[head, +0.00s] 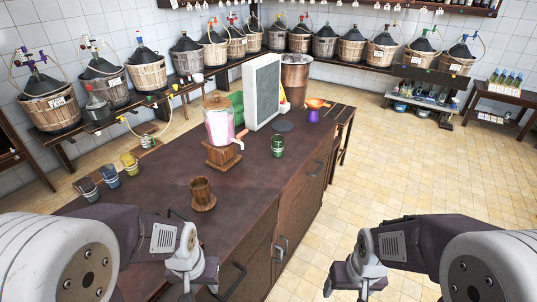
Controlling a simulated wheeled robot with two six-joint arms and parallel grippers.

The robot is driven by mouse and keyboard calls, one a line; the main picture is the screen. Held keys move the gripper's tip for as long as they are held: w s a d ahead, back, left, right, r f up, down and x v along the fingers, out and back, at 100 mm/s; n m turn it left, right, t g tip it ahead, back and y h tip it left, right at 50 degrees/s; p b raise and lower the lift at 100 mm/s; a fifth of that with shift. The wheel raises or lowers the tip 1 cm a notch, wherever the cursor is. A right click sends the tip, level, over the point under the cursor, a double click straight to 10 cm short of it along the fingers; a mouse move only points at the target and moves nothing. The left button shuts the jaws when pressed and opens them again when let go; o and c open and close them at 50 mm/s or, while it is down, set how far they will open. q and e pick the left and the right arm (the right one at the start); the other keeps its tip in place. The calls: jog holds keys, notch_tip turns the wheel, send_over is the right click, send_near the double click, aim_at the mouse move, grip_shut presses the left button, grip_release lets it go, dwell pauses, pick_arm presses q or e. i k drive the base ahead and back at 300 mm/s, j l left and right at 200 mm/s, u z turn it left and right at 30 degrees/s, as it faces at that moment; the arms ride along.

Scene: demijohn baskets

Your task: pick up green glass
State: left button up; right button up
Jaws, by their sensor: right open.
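A small green glass (277,146) stands upright on the dark brown counter (240,190), right of the dispenser and near the counter's right edge. My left gripper (195,275) is low in the view, over the near end of the counter, well short of the green glass. Its fingers are not clear enough to tell if they are open. My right gripper (354,283) is open and empty, in front of the tiled floor right of the counter. It is also well short of the glass.
A pink-filled dispenser (219,124) stands on a wooden block left of the glass, with a grey panel (262,92) behind. A brown cup (202,190) is nearer me. Yellow (130,163), blue (109,176) and grey (87,189) glasses line the left.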

aim_at(278, 147)
jog(key=i+l+u, duration=0.5)
jog(key=u, duration=0.25)
jog(key=i+l+u, duration=0.15)
jog(key=l+u, duration=0.2)
jog(key=i+l+u, duration=0.15)
jog(key=l+u, duration=0.95)
jog(key=l, duration=0.2)
